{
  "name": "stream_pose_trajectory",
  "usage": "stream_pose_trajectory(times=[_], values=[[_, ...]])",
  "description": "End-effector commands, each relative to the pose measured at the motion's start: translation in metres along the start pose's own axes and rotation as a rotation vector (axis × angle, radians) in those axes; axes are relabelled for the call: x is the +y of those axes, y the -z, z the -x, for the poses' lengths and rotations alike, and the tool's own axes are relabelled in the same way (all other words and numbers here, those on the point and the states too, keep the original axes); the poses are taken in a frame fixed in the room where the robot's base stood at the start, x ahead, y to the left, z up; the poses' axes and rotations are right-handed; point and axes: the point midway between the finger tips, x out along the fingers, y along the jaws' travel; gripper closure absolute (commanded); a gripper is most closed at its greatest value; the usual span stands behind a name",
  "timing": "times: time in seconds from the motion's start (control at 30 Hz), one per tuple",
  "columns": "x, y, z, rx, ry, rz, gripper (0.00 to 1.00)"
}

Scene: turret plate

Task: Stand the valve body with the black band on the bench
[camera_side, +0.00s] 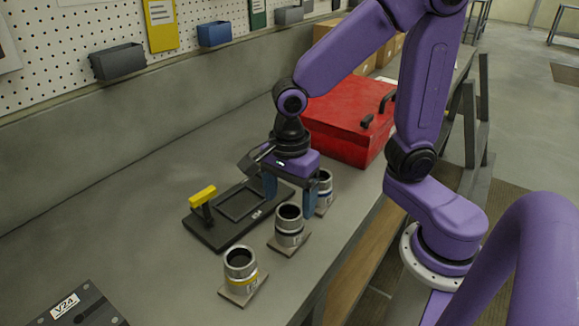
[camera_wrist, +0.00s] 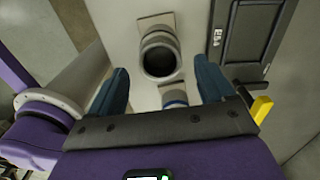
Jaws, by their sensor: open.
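Three silver valve bodies with dark open mouths stand upright in a row on square pads. The near one (camera_side: 240,266) has a yellow band. The middle one (camera_side: 289,226) looks dark-banded, but its band is too small to be sure. The far one (camera_side: 325,186) shows some blue and is partly hidden by a finger. My gripper (camera_side: 291,192) is open and empty above the row, towards its far end. In the wrist view one valve body (camera_wrist: 160,57) shows its mouth ahead of the open fingers (camera_wrist: 165,82); another with blue (camera_wrist: 174,96) is partly hidden by the gripper.
A black fixture plate (camera_side: 207,236) with a square frame and yellow handle (camera_side: 202,196) lies left of the row. A red toolbox (camera_side: 345,120) stands behind. A dark labelled block (camera_side: 85,308) is at the near left. Bare bench (camera_side: 110,215) lies left of the fixture.

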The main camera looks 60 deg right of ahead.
Motion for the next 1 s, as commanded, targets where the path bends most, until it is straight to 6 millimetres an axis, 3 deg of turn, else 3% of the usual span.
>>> stream_pose_trajectory(times=[0.1, 0.3, 0.5, 0.63, 0.77, 1.0], values=[[-0.001, -0.001, 0.025, -0.006, 0.006, 0.000, 0.18], [0.000, 0.000, 0.058, -0.003, 0.003, 0.001, 0.18], [0.000, 0.000, 0.076, -0.001, 0.001, 0.003, 0.18], [0.003, 0.002, 0.077, 0.000, 0.000, 0.066, 0.18], [0.012, 0.006, 0.071, -0.001, 0.001, 0.287, 0.18], [0.040, 0.018, 0.056, -0.004, 0.008, 0.912, 0.18]])
